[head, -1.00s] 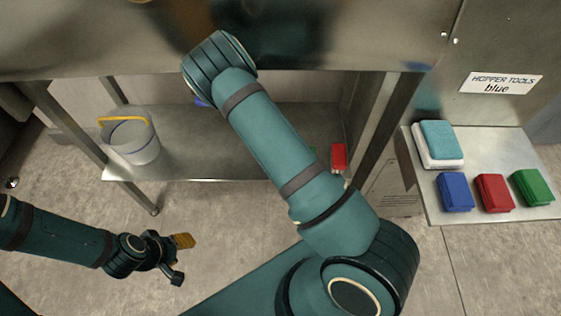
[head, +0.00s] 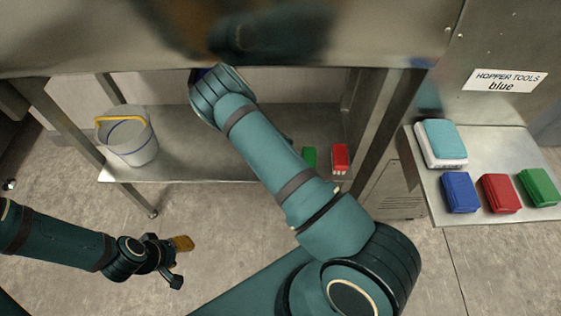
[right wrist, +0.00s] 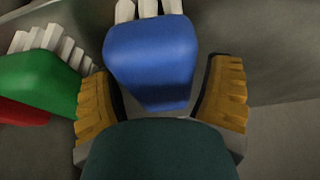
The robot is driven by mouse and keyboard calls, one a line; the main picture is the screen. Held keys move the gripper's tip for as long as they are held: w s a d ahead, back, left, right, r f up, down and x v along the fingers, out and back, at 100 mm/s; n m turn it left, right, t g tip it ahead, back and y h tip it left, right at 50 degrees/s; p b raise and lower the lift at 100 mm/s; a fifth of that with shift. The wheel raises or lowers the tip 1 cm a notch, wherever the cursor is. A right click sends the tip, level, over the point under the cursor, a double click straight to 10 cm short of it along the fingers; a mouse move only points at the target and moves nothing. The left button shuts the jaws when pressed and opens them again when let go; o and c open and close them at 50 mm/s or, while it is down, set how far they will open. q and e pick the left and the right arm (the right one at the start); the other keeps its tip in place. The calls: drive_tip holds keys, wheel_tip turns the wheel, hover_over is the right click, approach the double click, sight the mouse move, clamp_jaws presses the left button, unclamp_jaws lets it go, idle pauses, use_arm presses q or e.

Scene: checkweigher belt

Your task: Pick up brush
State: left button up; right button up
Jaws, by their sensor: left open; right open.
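A blue brush (right wrist: 150,62) with white bristles lies between the two yellow-padded fingers of my right gripper (right wrist: 160,98) in the right wrist view. The fingers are open, with a gap visible on the right side of the brush. A green brush (right wrist: 42,82) and part of a red brush (right wrist: 20,112) lie to the left. In the head view the green brush (head: 309,157) and red brush (head: 340,157) are on the lower shelf; my right arm hides the blue brush and the right gripper. My left gripper (head: 181,262) is open and empty above the floor.
The lower shelf (head: 185,166) sits under a steel body, between legs. A white bucket (head: 133,145) with a yellow handle stands at its left. A side table (head: 432,205) holds a scale (head: 441,145) and blue, red and green blocks. A sign (head: 505,80) reads "HOPPER TOOLS blue".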

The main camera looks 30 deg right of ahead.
drive_tip(key=shift+f+b, duration=0.3)
idle(0.4)
drive_tip(key=c, duration=1)
